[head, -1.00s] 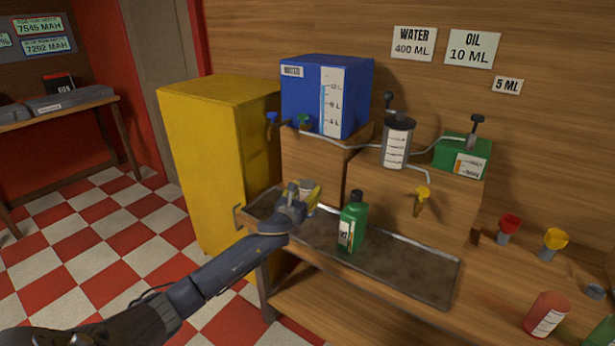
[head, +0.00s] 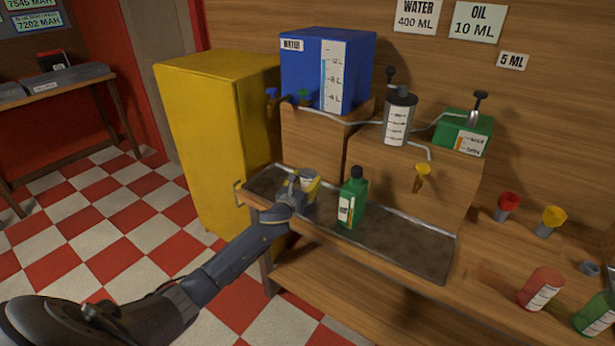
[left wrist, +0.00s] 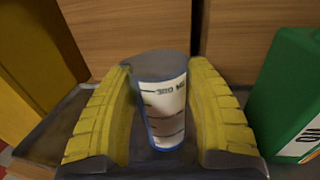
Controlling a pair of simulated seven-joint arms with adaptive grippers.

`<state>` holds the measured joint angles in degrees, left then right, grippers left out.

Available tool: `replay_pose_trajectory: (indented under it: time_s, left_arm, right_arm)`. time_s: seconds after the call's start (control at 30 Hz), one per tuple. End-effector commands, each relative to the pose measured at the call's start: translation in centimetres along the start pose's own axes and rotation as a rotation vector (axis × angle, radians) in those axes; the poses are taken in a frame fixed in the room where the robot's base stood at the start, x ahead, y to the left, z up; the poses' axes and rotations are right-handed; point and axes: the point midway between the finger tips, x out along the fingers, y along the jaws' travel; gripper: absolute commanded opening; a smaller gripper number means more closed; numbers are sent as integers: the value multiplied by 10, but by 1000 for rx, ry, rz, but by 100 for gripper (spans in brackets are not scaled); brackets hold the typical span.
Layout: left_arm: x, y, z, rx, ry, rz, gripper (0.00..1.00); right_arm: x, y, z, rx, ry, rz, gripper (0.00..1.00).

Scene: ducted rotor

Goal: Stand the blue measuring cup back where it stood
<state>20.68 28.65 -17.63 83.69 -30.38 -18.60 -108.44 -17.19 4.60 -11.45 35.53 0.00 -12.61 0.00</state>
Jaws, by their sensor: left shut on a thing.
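The measuring cup (left wrist: 163,100) is a clear grey-blue cylinder with a blue rim at its base and a white scale label. My left gripper (head: 307,184), with yellow finger pads, is shut on it; the pads press on both its sides in the left wrist view (left wrist: 163,110). The cup (head: 308,176) looks upright over the left part of the metal tray (head: 405,245). Whether its base touches the tray I cannot tell. In the head view the fingers hide most of it. My right gripper is not in view.
A green bottle (head: 352,200) stands on the tray just right of my left gripper. Behind are wooden blocks (head: 312,150) bearing a blue water tank (head: 320,70). A yellow cabinet (head: 210,150) stands left. The tray's right part is clear.

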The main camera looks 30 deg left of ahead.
Motion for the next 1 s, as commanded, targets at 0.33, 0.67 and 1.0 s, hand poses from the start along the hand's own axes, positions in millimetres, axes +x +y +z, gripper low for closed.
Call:
replay_pose_trajectory:
  time_s: [0.33,0.67,1.0]
  left_arm:
    - [0,0,-4,-1,0,0,16]
    - [0,0,-5,-1,0,0,16]
    - [0,0,-10,-1,-1,1,16]
  right_arm:
    - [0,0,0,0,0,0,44]
    - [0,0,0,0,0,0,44]
    - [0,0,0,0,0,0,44]
